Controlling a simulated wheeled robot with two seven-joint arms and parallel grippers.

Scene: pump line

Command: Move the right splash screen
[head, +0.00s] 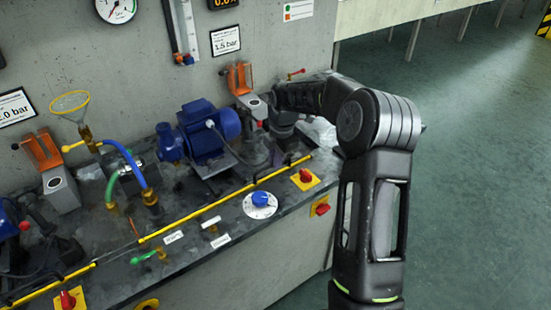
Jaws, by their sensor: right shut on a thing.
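The right splash screen shows as a long yellow edge strip (215,205) with black handle pieces, running slantwise along the front of the bench top; its panel is clear and hard to make out. My right gripper (284,140) points down at the far right end of the bench, just behind that end of the strip. It is shut on the right splash screen, though its fingertips are small and dark and the contact is partly hidden by my wrist. My left gripper is out of view.
A blue motor pump (206,135) stands behind the strip. Orange-levered grey units (242,85) stand at the wall. A yellow funnel (70,101) with hoses is at left. A blue knob (261,199) and red switches (305,175) line the front. Floor at right is clear.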

